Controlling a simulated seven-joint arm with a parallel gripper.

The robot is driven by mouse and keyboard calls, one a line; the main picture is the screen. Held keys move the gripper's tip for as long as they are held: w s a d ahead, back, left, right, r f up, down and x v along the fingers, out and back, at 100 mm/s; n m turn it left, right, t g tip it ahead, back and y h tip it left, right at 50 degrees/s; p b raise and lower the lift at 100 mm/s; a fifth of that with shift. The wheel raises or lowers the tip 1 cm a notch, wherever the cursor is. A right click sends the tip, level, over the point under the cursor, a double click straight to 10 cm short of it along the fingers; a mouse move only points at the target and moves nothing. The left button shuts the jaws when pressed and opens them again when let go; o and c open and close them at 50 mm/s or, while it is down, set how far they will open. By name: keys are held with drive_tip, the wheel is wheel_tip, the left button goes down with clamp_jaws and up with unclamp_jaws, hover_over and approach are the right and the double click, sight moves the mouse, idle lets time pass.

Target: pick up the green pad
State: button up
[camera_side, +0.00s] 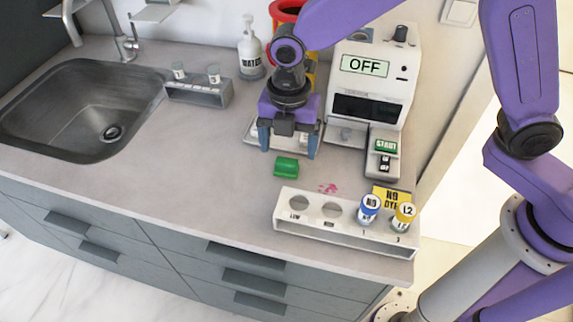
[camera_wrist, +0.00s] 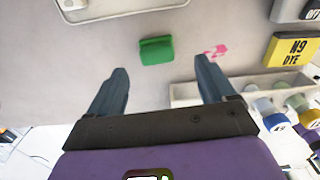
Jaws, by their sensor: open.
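The green pad (camera_side: 286,167) is a small block lying on the grey counter, in front of a light tray and behind the white rack. It also shows in the wrist view (camera_wrist: 157,50), a little beyond my fingertips and between their lines. My gripper (camera_side: 288,148) is open and empty, pointing down just behind and above the pad in the side view. Its two blue-grey fingers (camera_wrist: 160,75) are spread wide in the wrist view. Nothing is between them, and the pad looks unobstructed there.
A white rack (camera_side: 345,238) with blue- and yellow-capped vials stands in front. A white machine reading OFF (camera_side: 372,85) stands behind, with a yellow N9 DYE label (camera_side: 391,197) nearby. A pink stain (camera_side: 328,188) marks the counter. The sink (camera_side: 90,110) is left; counter left of the pad is clear.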

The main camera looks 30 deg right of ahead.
sight(287, 161)
drive_tip(key=shift+w+a+f, duration=0.1)
drive_tip(key=shift+f, duration=1.4)
drive_tip(key=shift+w+f, duration=0.1)
drive_tip(key=shift+f, duration=1.35)
drive_tip(key=c, duration=1.1)
